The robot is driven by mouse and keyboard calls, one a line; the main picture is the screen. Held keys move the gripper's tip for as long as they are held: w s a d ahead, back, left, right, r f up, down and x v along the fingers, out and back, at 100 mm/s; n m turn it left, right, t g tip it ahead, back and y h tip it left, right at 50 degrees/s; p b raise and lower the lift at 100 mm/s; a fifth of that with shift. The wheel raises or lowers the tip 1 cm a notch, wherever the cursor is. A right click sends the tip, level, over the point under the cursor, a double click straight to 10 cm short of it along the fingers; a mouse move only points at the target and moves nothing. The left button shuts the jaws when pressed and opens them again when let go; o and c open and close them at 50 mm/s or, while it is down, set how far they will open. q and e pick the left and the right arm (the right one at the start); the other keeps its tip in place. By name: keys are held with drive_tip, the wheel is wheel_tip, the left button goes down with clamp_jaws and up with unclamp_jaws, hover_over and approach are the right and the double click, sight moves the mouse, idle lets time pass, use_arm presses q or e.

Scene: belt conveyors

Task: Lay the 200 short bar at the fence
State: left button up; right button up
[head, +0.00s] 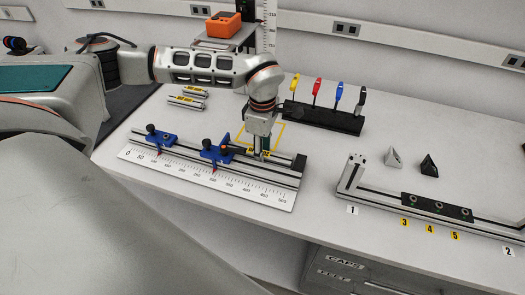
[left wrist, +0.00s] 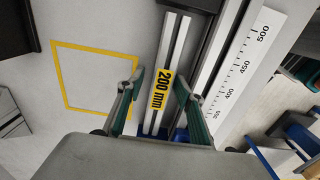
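The 200 short bar, silver with a yellow "200 mm" label (left wrist: 163,88), lies along the dark and silver fence rail (left wrist: 215,50) in the left wrist view. A narrow strip separates them at the top. Blue parts show at the bar's near end. My left gripper (left wrist: 158,90) has its fingers on either side of the bar. A gap shows on the left; the right finger is close to the label, contact unclear. In the head view my left gripper (head: 261,155) points down at the right part of the fence (head: 285,178), hiding much of the bar. My right gripper is out of view.
Blue stops (head: 216,147) stand on the fence, with a white ruler (head: 210,182) in front. A yellow outlined square (left wrist: 97,73) is empty. Two labelled bars (head: 187,98) lie behind. A rack of coloured handles (head: 322,117) and a long fixture (head: 438,207) stand right.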

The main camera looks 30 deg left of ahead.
use_arm(q)
drive_tip(key=shift+s+f, duration=0.1)
drive_tip(key=shift+s, duration=0.1)
wheel_tip(320, 180, up, 12)
drive_tip(key=shift+w, duration=0.15)
idle(0.5)
idle(0.4)
